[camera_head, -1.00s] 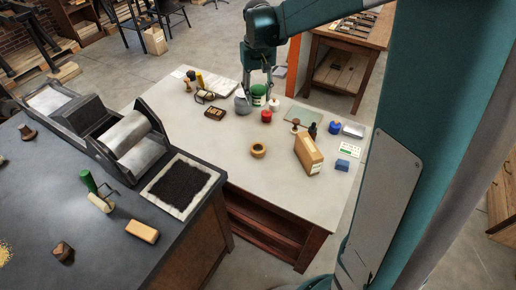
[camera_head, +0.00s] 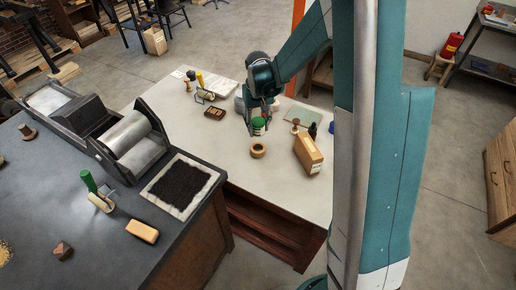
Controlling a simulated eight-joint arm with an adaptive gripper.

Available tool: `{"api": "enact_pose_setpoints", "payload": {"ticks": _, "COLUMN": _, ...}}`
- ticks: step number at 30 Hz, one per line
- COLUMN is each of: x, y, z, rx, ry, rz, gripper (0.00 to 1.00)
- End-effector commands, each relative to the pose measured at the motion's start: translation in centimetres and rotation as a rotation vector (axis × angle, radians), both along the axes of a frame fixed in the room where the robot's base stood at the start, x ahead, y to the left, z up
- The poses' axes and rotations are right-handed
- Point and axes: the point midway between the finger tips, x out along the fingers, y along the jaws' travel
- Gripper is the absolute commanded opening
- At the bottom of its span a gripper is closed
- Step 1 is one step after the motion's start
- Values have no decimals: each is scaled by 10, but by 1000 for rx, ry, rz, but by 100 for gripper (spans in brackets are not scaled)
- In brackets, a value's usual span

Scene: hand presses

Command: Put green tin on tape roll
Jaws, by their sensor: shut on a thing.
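The green tin (camera_head: 258,123) has a green lid and a pale label band. My gripper (camera_head: 258,128) is shut on it, with a finger at each side. The tape roll (camera_head: 258,150) is a tan ring lying flat on the light table, just below the tin in the picture. The tin appears just beyond the roll and apart from it; its exact height above the table is hard to tell. The red tin seen before is hidden behind my gripper.
A cardboard box (camera_head: 308,153) stands right of the tape roll, with a wooden stamp (camera_head: 295,124) and a dark bottle (camera_head: 312,130) behind it. A dark wooden case (camera_head: 215,113) lies to the left. The tabletop (camera_head: 240,180) in front of the roll is clear.

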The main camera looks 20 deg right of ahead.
Motion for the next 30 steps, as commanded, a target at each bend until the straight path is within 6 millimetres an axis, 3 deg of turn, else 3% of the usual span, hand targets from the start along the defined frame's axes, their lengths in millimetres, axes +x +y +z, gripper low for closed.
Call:
{"api": "enact_pose_setpoints", "payload": {"ticks": 10, "x": 0, "y": 0, "z": -4, "rx": 0, "ry": 0, "rz": 0, "gripper": 20}}
{"api": "enact_pose_setpoints", "payload": {"ticks": 24, "x": 1, "y": 0, "z": -56, "rx": 0, "ry": 0, "rz": 0, "gripper": 20}}
{"api": "enact_pose_setpoints", "payload": {"ticks": 30, "x": 0, "y": 0, "z": -62, "rx": 0, "ry": 0, "rz": 0, "gripper": 20}}
